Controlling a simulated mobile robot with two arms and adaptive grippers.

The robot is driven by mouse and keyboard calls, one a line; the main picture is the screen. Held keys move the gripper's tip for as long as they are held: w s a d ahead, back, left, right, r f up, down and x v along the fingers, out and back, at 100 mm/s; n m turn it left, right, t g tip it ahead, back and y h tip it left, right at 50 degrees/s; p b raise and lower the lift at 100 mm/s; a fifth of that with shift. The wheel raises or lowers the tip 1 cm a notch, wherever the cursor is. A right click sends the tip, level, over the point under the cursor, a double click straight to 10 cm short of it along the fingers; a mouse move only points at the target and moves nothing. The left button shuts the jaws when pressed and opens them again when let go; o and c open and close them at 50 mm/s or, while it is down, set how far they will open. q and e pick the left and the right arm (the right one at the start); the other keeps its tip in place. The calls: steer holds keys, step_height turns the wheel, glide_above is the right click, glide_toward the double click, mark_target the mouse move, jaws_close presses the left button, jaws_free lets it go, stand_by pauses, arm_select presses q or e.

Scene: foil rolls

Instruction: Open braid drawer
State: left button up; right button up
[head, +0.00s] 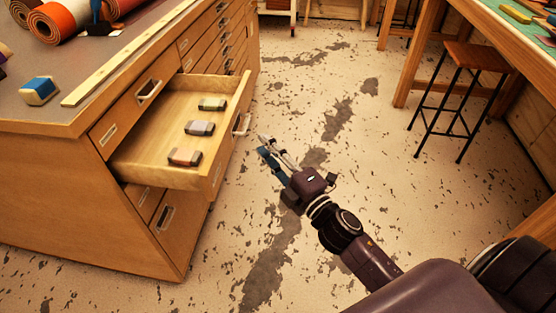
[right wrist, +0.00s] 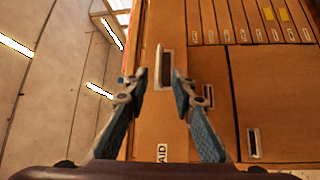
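The wooden drawer (head: 206,177) of the cabinet stands pulled out, with three small two-toned blocks inside. Its pale handle (head: 241,125) is on the front; a pale handle (right wrist: 159,66) also shows ahead of the fingertips in the right wrist view. A partly hidden label (right wrist: 162,153) there shows "AID". My right gripper (head: 264,143) is just right of the drawer front, apart from the handle in the head view. In the right wrist view its two blue-padded fingers (right wrist: 159,82) are spread with nothing between the pads. My left gripper is not in view.
Other closed drawers (head: 161,212) sit below and beside the open one. A stool (head: 475,57) and a workbench stand at the right. The floor between is clear.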

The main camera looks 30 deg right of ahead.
steer(key=shift+v, duration=2.45)
